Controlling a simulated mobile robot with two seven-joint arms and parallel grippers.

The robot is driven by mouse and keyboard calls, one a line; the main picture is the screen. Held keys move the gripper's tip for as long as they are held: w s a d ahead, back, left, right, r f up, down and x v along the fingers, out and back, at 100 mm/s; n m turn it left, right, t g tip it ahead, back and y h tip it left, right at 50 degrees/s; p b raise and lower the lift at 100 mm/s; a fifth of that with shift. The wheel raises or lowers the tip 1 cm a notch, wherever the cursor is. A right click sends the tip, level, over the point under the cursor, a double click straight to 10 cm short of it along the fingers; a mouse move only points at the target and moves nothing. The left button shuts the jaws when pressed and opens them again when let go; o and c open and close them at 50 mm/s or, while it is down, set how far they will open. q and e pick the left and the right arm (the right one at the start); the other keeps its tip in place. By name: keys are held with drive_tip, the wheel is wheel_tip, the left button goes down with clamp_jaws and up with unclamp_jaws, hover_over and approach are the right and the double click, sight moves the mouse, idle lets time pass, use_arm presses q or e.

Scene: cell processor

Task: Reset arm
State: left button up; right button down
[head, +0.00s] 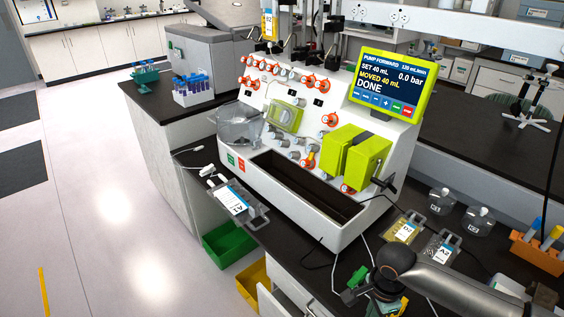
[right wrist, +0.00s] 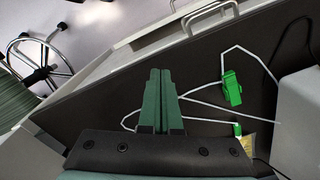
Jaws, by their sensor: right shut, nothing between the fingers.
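My right arm (head: 445,283) comes in from the lower right in the head view, its wrist low over the bench front. In the right wrist view my right gripper (right wrist: 160,75) has its two green fingers pressed together, with nothing between them. It hangs over the dark bench top, apart from a bright green clamp (right wrist: 232,88) on white tubing to its right. The clamp also shows in the head view (head: 358,277), beside my wrist. My left gripper is not in view.
The white cell processor (head: 285,195) stands behind; its screen (head: 386,82) reads DONE. Bags labelled D2 (head: 405,230) and A2 (head: 441,247) lie right of it, near an orange rack (head: 537,252). Bag A1 (head: 236,204) is at the left. Loose tubing crosses the bench front. An open drawer (head: 290,298) is below.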

drive_tip(key=s+a+f+n+t+y, duration=0.2)
drive_tip(key=s+a+f+n+y, duration=0.1)
drive_tip(key=a+n, duration=0.3)
drive_tip(key=s+a+f+n+t+y, duration=0.2)
drive_tip(key=a+f+n+t+y, duration=0.15)
drive_tip(key=a, duration=0.35)
drive_tip(key=s+d+f+n+t+h, duration=0.2)
drive_tip(key=s+d+n+t+h, duration=0.1)
drive_tip(key=s+d+n, duration=0.4)
drive_tip(key=shift+s+d+n+h, duration=0.35)
drive_tip(key=shift+s+d+h, duration=0.15)
drive_tip(key=shift+d, duration=0.55)
drive_tip(key=shift+t, duration=0.25)
